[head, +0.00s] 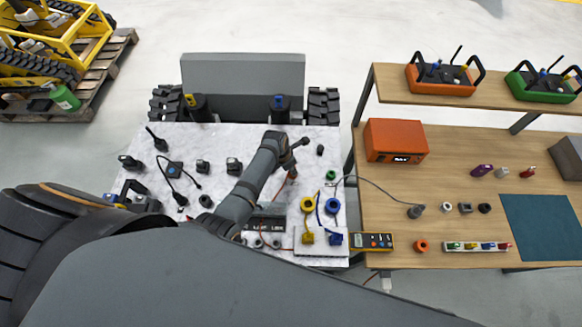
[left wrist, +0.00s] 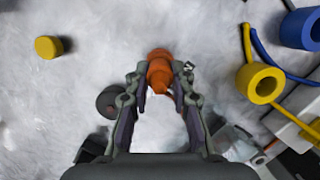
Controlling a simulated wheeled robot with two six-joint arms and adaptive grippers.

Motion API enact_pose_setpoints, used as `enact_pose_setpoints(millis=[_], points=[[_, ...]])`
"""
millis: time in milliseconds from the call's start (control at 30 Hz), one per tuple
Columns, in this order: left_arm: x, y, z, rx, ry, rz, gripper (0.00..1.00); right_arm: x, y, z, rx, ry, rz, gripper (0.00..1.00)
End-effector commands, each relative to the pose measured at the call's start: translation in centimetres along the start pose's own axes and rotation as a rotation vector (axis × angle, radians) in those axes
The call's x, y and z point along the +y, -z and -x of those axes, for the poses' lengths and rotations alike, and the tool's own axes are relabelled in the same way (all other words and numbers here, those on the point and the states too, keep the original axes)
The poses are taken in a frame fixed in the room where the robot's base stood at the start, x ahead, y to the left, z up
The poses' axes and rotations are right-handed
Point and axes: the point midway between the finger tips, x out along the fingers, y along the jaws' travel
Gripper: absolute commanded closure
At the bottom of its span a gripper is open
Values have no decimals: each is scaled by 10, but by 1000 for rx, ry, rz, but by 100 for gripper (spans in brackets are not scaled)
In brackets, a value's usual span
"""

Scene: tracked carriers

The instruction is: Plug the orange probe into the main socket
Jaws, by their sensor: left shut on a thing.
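The orange probe (head: 291,175) is small and partly hidden by my left arm in the head view. In the left wrist view the orange probe (left wrist: 159,70) sits between the fingertips of my left gripper (left wrist: 164,86). The gripper is shut on it, above the pale marbled top. In the head view my left gripper (head: 289,171) is up and left of the yellow ring (head: 307,204). A dark labelled panel (head: 265,223) with round fittings below it lies near the front. I cannot tell which fitting is the main socket. My right gripper is not in view.
A blue ring (head: 332,206) stands beside the yellow one, with cables. A yellow round piece (left wrist: 48,47) lies on the marbled top in the left wrist view. Several dark fittings stand on the left half. A wooden bench (head: 450,150) with tools is at right.

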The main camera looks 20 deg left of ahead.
Motion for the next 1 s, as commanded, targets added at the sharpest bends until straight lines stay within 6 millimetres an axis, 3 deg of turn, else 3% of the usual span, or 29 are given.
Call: enact_pose_setpoints(millis=[833, 867, 1000], points=[[0, 2, -7, 0, -4, -1, 100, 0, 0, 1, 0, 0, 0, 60], [0, 1, -6, 0, -4, -1, 73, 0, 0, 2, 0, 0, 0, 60], [0, 1, -6, 0, -3, -1, 54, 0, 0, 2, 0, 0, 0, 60]])
